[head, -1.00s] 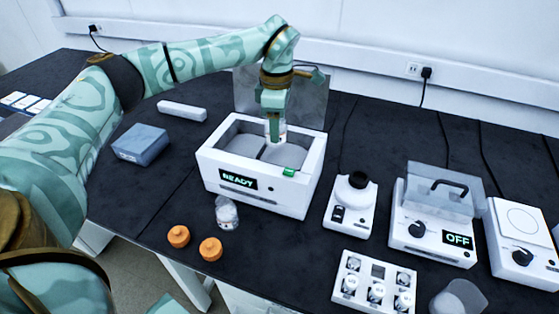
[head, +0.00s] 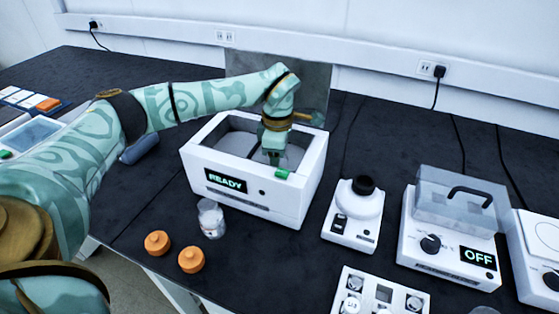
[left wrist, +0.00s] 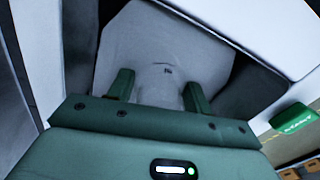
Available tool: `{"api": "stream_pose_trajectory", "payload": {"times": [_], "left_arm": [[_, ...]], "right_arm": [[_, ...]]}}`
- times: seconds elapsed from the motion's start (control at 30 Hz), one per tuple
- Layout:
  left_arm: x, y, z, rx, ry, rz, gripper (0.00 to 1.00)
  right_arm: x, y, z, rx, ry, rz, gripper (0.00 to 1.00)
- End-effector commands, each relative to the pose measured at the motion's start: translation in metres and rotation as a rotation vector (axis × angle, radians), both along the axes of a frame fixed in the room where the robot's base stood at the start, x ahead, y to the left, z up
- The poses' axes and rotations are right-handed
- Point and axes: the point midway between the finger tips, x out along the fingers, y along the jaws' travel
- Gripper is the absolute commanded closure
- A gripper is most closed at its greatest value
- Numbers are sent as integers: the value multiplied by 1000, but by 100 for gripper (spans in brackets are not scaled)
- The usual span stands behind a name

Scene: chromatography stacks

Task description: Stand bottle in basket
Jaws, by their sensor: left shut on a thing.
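My left gripper (head: 272,160) reaches down into the right part of an open white box (head: 284,207) with a lit "READY" display. In the left wrist view its two fingers (left wrist: 158,92) are shut on a pale, see-through bottle (left wrist: 163,88), hard to make out against the light grey inside. In the head view the gripper and box wall hide this bottle. The box's inside (head: 223,147) is grey; I cannot clearly tell the basket from its lining or whether the bottle touches the bottom. My right gripper is not in view.
A small clear jar (head: 211,219) stands before the box, near two orange caps (head: 157,243). To the right are a white device with a black top (head: 353,212), a clear-lidded device showing "OFF" (head: 455,243) and a white vial rack (head: 344,283). The raised lid (head: 312,85) stands behind.

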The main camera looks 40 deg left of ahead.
Motion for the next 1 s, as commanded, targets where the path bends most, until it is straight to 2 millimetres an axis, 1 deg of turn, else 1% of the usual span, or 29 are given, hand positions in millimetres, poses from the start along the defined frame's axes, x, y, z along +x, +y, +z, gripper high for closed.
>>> {"api": "stream_pose_trajectory", "payload": {"times": [0.13,0.27,0.3,0.33,0.57,0.67,0.77,1.0], "left_arm": [[0,0,2,0,-3,0,82],[0,0,0,1,-2,-1,82],[0,0,-1,1,-2,-1,45],[0,0,-1,1,-2,-1,41],[0,0,0,1,-2,-1,41],[0,0,3,0,-3,0,41],[1,0,20,2,-7,0,41],[1,0,80,1,-10,-1,41]], "right_arm": [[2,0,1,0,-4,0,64],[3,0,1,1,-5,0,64],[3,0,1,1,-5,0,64],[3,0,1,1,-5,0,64],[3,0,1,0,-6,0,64],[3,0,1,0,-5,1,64],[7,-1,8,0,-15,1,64],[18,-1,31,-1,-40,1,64]]}}
